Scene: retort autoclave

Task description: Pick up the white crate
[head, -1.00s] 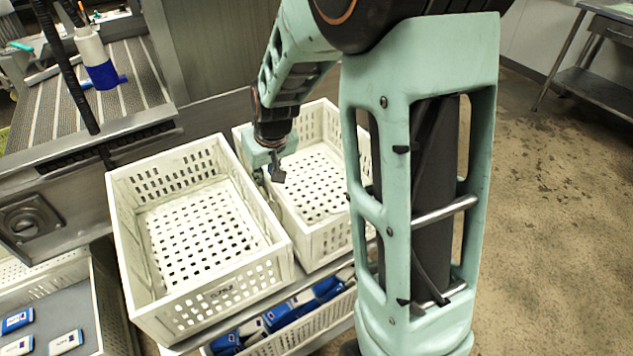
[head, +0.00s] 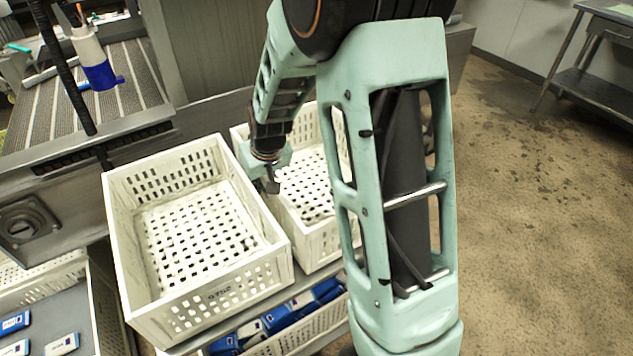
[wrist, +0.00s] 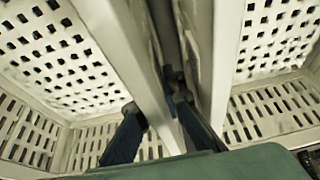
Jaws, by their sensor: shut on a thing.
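Two white perforated crates stand side by side in the head view, a left one (head: 205,290) and a right one (head: 322,250). Both look empty and level. My gripper (head: 270,186) reaches down where their neighbouring side walls meet. In the wrist view, one finger of my gripper (wrist: 160,125) is inside the crate on the left of that picture (wrist: 125,45), and the other is in the narrow gap towards the second crate (wrist: 226,50). My gripper is shut on a crate's side wall between the fingers.
Below the crates, a lower crate (head: 300,335) holds blue and white packs. Another crate with a grey bottom (head: 60,310) is at the lower left. A white and blue bottle (head: 97,65) is over a ribbed surface at the upper left. Open floor (head: 540,220) lies right.

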